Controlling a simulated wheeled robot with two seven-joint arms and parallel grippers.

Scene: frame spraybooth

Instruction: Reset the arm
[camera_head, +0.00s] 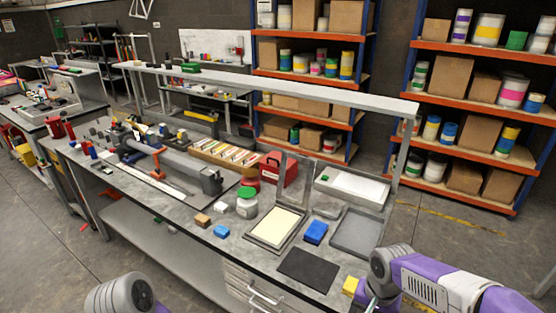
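My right arm (430,283) comes in from the lower right, grey and purple, bent at a grey joint beside the front right corner of the workbench. My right gripper (370,294) is partly visible below that joint, by a small yellow block-like piece (350,285). I cannot tell whether it holds this piece or whether its fingers are open. Only a grey and purple part of my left arm (120,295) shows at the bottom left; its gripper is out of view.
The workbench (160,205) holds a dark mat (308,270), a framed panel (276,226), a grey tray (357,231), a blue block (315,232), jars (247,203) and a red box (279,170). Orange-shelved racks (480,105) stand behind. Floor (455,225) is clear at right.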

